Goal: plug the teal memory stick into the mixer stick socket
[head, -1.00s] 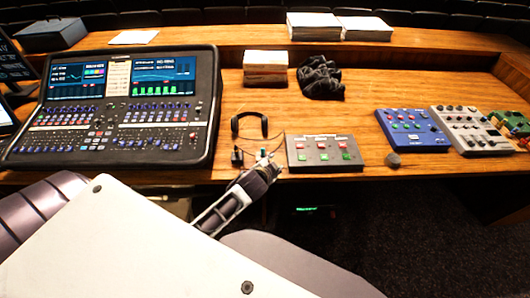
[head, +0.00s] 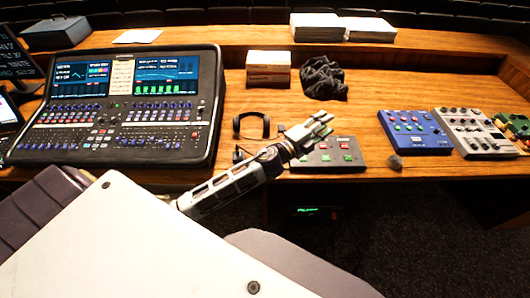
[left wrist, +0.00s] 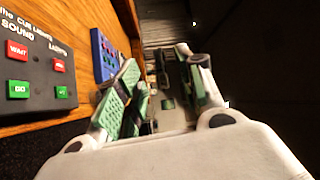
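The mixer (head: 115,105) is the large dark desk with two lit screens at the left of the table in the head view. I cannot make out its stick socket. I cannot make out the teal memory stick in either view. My left gripper (head: 326,126) is over the dark cue-light box, well right of the mixer, pointing up and right. In the left wrist view its fingers (left wrist: 162,90) stand apart, with green on their pads, and I see nothing clearly held between them. My right gripper is not in view.
The cue-light box (head: 325,158) with red and green buttons lies below my left gripper. Headphones (head: 252,125), a paper stack (head: 267,68), a black cloth (head: 322,77), a blue box (head: 415,130) and a grey box (head: 472,132) also stand on the desk. Bare wood lies in the middle.

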